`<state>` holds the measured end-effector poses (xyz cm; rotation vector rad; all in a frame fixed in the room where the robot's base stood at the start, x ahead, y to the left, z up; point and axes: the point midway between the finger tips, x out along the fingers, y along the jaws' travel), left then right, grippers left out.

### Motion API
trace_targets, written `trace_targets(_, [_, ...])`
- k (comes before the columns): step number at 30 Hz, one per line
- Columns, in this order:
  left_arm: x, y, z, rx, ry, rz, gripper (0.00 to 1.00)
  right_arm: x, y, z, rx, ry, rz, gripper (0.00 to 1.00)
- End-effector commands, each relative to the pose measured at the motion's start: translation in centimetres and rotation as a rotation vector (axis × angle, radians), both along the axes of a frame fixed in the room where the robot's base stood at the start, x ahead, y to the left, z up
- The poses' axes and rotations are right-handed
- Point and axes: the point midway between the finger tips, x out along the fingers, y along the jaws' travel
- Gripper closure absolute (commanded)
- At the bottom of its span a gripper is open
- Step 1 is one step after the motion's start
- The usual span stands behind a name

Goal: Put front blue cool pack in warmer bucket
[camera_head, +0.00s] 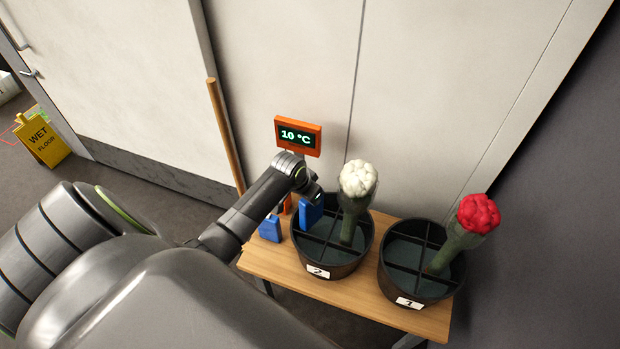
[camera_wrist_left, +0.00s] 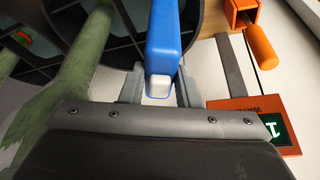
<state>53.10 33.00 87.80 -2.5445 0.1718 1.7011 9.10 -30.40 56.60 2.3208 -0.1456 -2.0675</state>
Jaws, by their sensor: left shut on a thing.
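My left gripper (camera_head: 314,196) is shut on a blue cool pack (camera_head: 311,213), held upright at the left side of the black bucket labelled 2 (camera_head: 317,270). Whether the pack is inside the rim or just above it, I cannot tell. In the left wrist view the blue pack (camera_wrist_left: 168,40) sits between my left fingers (camera_wrist_left: 160,88), its pale end towards me. A second blue pack (camera_head: 270,229) stands on the table left of bucket 2. The black bucket labelled 1 (camera_head: 423,293) stands to the right. My right gripper is not in view.
Bucket 2 holds a white tulip bunch (camera_head: 358,180), bucket 1 a red one (camera_head: 479,214); both have divided compartments. An orange display (camera_head: 298,135) reads 10 °C behind the wooden table (camera_head: 270,262). A wooden pole (camera_head: 225,135) leans at the wall.

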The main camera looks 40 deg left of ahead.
Motion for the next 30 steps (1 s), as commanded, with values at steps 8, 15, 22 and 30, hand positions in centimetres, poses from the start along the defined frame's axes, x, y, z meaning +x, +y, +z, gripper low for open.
trace_targets(8, [0.1, 0.0, -2.9, 0.000, -0.002, 0.000, 1.00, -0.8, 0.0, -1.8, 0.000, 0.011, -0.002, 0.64])
trace_targets(15, [0.1, 0.0, -4.2, 0.000, -0.003, 0.000, 1.00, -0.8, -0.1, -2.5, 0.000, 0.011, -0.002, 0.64])
trace_targets(22, [0.1, 0.0, -4.4, 0.000, -0.003, 0.000, 1.00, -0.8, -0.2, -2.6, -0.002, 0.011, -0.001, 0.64])
trace_targets(30, [0.1, 0.0, -4.4, 0.000, -0.003, 0.000, 0.61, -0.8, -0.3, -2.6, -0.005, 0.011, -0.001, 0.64])
